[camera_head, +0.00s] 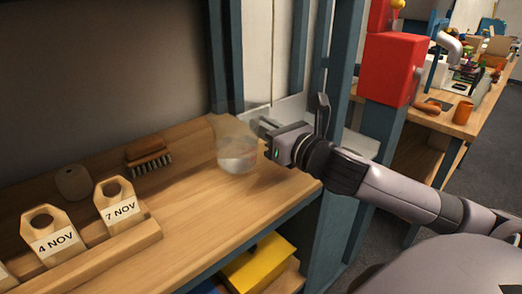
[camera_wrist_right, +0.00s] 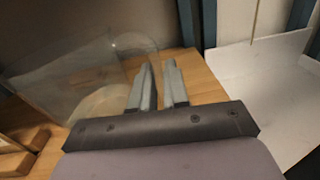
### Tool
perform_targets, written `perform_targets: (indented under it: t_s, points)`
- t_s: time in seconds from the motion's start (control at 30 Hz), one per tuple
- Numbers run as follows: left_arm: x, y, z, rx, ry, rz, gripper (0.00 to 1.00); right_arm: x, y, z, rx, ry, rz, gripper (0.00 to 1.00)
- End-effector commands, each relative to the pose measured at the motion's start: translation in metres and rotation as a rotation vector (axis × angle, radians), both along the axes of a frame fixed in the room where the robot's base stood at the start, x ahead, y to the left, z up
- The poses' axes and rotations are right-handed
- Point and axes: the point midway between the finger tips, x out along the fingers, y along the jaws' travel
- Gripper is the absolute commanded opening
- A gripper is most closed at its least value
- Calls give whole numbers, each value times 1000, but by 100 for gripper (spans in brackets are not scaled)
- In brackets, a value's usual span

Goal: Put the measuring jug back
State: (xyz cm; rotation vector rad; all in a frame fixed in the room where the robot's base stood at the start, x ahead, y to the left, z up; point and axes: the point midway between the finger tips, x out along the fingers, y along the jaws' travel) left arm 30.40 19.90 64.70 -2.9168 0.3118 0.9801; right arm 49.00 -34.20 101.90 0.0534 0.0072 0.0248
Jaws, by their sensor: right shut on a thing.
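The clear measuring jug (camera_head: 237,153) is at the right end of the wooden shelf in the head view. It looks upright. I cannot tell whether its base touches the wood. My right gripper (camera_head: 265,126) is at the jug's right side and shut on it. In the right wrist view the two fingers of my right gripper (camera_wrist_right: 161,84) point away with a narrow gap between them. The see-through jug (camera_wrist_right: 75,80) is just left of the fingers there; the exact grip on it is hard to make out. My left gripper is not in view.
The wooden shelf (camera_head: 190,215) holds a brush (camera_head: 148,154), a grey oval object (camera_head: 73,183) and tags marked 4 NOV (camera_head: 55,240) and 7 NOV (camera_head: 120,210). Blue posts stand behind my right gripper. A yellow box (camera_head: 258,262) is below. The shelf's front middle is clear.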

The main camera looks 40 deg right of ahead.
Motion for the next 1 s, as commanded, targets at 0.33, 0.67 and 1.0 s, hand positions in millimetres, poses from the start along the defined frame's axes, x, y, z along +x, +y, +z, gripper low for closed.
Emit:
perform_targets:
  t_s: [0.33, 0.67, 1.0]
  points:
    - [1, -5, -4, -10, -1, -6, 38, 0, 0, -37, 3, -2, 0, 0]
    - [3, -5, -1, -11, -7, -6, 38, 0, 0, -40, -1, -3, 0, 0]
    - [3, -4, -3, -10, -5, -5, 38, 0, 0, -43, -1, 0, 0, 40]
